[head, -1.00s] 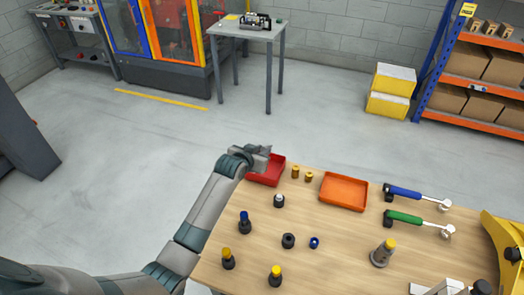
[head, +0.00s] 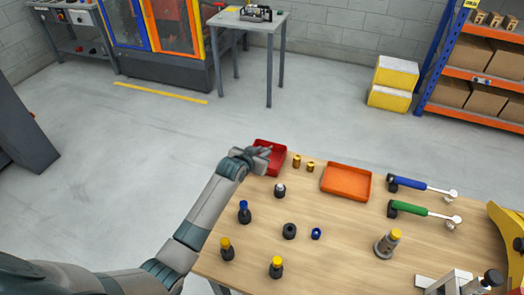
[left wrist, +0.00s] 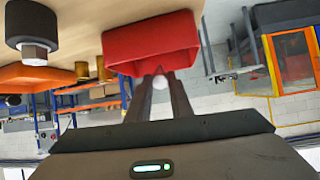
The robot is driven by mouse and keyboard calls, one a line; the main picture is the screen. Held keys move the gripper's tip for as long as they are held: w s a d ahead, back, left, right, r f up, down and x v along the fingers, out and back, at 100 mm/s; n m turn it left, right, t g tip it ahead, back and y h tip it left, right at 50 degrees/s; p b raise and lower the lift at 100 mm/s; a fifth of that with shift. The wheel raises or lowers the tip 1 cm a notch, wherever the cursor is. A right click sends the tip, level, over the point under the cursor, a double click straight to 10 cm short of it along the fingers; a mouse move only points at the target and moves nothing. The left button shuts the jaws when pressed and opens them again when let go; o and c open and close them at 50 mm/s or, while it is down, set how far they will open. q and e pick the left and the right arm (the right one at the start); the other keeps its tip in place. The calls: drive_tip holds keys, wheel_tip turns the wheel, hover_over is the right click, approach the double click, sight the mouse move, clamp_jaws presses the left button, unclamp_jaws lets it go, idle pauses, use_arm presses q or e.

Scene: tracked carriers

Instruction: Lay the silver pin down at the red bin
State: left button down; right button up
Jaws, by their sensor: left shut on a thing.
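The red bin (head: 278,165) stands at the far left corner of the wooden table, and its wall fills the upper middle of the left wrist view (left wrist: 150,40). My left gripper (head: 266,153) is at the bin, over its left part in the head view. In the left wrist view its two fingers (left wrist: 160,78) come together just in front of the bin. A small pale silver piece, apparently the silver pin (left wrist: 160,82), shows between the fingertips; most of it is hidden. I cannot tell whether it touches the bin. My right gripper is not in view.
Two brass pieces (head: 297,161) stand right of the bin, then an orange tray (head: 346,182). A black carrier with a silver top (head: 280,191) stands nearer. Other carriers, a grey stand (head: 385,245) and blue and green-handled tools (head: 425,187) occupy the table.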

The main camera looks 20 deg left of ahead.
use_arm(q)
drive_tip(key=shift+f+b, duration=0.6)
drive_tip(key=shift+f, duration=0.65)
drive_tip(key=c, duration=1.5)
unclamp_jaws()
drive_tip(key=shift+s+r, duration=0.1)
drive_tip(key=shift+v, duration=0.9)
drive_tip(key=b+v, duration=0.3)
drive_tip(key=v, duration=1.2)
drive_tip(key=shift+s+r+b, duration=0.1)
drive_tip(key=shift+s+b, duration=0.05)
drive_tip(key=shift+b, duration=0.15)
drive_tip(key=shift+s, duration=0.1)
